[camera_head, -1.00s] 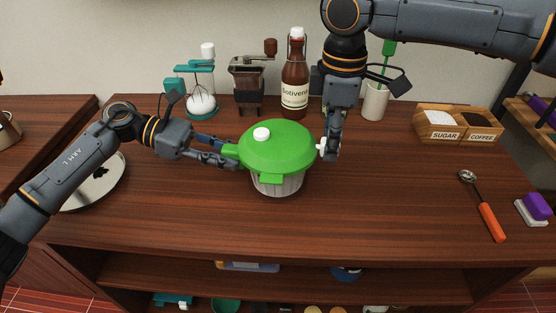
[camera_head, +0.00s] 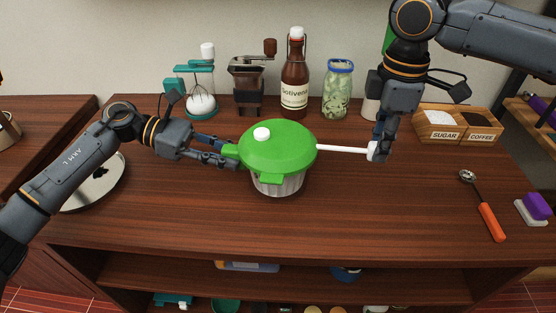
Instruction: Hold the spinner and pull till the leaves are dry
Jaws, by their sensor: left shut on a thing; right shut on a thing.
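The salad spinner (camera_head: 278,147) stands upright on the wooden counter, with a green lid, a white knob on top and a ribbed, light-coloured bowl. My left gripper (camera_head: 232,156) is shut on the green handle at the lid's left side. A white pull cord (camera_head: 342,149) stretches straight out from the lid's right side. My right gripper (camera_head: 377,152) is shut on the white pull handle at the cord's end, well to the right of the lid. The leaves are not visible inside the closed spinner.
A teal-topped whisk device (camera_head: 200,85), a coffee grinder (camera_head: 247,85), a brown bottle (camera_head: 295,80) and a jar (camera_head: 337,90) line the back. Sugar and coffee boxes (camera_head: 457,135), an orange-handled scoop (camera_head: 491,221) and a purple brush (camera_head: 537,206) lie right. The front counter is clear.

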